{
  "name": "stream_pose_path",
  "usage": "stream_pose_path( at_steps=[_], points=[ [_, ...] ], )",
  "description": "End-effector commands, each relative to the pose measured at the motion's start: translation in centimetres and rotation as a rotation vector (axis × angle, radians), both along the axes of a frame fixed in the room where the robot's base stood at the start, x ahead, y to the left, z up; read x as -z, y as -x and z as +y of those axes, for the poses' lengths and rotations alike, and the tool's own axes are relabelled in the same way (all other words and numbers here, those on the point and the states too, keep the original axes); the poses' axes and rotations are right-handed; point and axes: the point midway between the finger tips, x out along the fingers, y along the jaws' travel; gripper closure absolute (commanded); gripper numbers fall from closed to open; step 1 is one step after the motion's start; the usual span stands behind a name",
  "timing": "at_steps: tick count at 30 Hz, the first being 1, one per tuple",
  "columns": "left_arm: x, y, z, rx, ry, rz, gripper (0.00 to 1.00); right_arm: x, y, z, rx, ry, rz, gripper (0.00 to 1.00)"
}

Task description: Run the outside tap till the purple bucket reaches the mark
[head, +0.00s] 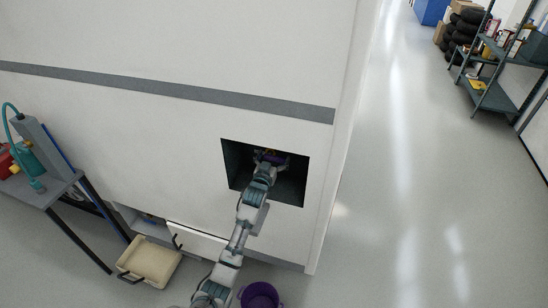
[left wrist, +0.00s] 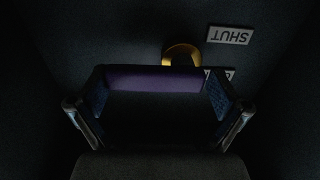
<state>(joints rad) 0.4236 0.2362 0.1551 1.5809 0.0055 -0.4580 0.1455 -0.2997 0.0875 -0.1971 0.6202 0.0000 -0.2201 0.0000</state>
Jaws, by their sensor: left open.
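The purple bucket (head: 260,295) stands on the floor at the bottom edge of the head view, partly cut off; its water level and mark cannot be made out. My left arm reaches into a dark square recess (head: 295,190) in the white motorhome wall. My left gripper (head: 267,160) is inside it, open. In the left wrist view a purple bar (left wrist: 155,79), seemingly the tap's lever, lies across between the open fingers. A brass part (left wrist: 181,52) shows behind it. A label reading SHUT (left wrist: 229,35) appears upside down; a second label (left wrist: 222,73) is partly hidden.
A grey bench (head: 50,190) with bottles and a hose stands at left. A cream tray (head: 150,261) lies on the floor beneath an open lower hatch. A shelf rack (head: 492,95) and stacked tyres (head: 462,35) stand far right. The floor right of the motorhome is clear.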

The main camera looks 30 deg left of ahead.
Motion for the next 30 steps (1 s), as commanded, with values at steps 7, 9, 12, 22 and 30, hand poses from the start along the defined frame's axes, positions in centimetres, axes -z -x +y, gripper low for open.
stream_pose_path(
  at_steps=[7,9,12,22,30],
  points=[
    [-0.1,0.0,-0.2,0.0,-0.001,0.0,0.4,0.0,0.0,1.6,0.001,-0.02,0.0,0.6],
    [-0.1,0.0,-0.1,0.0,-0.001,-0.001,0.57,0.0,0.0,1.6,0.0,-0.02,0.0,0.6],
    [-0.1,0.0,-0.1,0.0,0.0,-0.001,0.74,0.0,0.0,1.3,0.0,-0.015,0.0,0.6],
    [-0.6,0.1,0.0,0.001,0.07,-0.019,0.74,-1.0,-0.1,0.7,-0.002,-0.008,-0.001,0.6],
    [-1.3,0.1,0.3,-0.001,0.254,-0.064,0.74,-3.2,-0.3,0.6,-0.001,-0.007,-0.005,0.6]
  ],
)
